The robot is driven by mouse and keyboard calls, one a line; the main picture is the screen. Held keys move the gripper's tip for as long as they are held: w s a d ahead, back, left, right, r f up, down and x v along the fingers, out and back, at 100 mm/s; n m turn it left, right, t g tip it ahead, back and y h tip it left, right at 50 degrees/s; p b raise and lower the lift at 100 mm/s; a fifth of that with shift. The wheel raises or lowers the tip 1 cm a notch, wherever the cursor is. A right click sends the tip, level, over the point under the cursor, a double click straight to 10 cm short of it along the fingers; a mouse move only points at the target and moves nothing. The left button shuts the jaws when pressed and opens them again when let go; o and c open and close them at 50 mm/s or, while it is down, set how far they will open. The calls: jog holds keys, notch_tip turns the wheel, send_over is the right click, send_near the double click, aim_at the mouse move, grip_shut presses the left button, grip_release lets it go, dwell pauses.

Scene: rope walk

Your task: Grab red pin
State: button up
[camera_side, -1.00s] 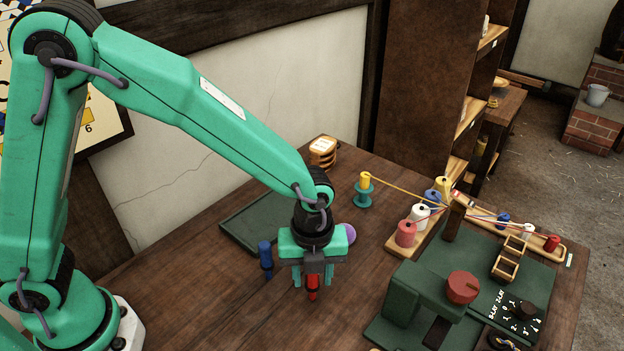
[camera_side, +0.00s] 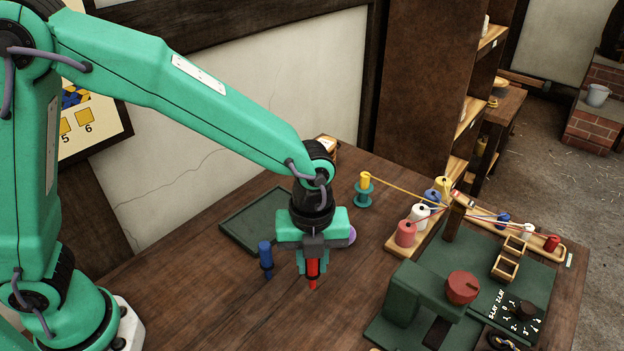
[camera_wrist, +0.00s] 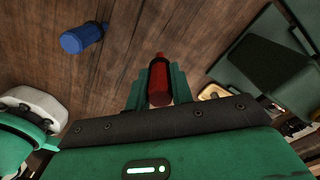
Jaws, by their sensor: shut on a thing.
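The red pin (camera_side: 312,266) is upright between the fingers of my gripper (camera_side: 313,262) in the side view. My gripper is shut on it, with the fingers at its sides. The red pin (camera_wrist: 159,82) also shows between the green fingers of my gripper (camera_wrist: 160,85) in the wrist view. Its lower tip shows below the fingers; I cannot tell whether it touches the table. A blue pin (camera_side: 265,258) stands to the left on the table, apart from my gripper. It also shows at the upper left of the wrist view (camera_wrist: 82,38).
A dark green tray (camera_side: 240,222) lies behind my gripper. A purple round thing is partly hidden behind it. To the right are a yellow spool on a teal stand (camera_side: 364,190), a board of colored spools (camera_side: 395,246), and a green machine (camera_side: 425,300). The front left table is clear.

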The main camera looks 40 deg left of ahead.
jog(key=s+d+r, duration=0.4)
jog(key=s+r, duration=0.2)
jog(key=s, duration=0.4)
jog(key=shift+d+r, duration=0.2)
jog(key=shift+d, duration=0.15)
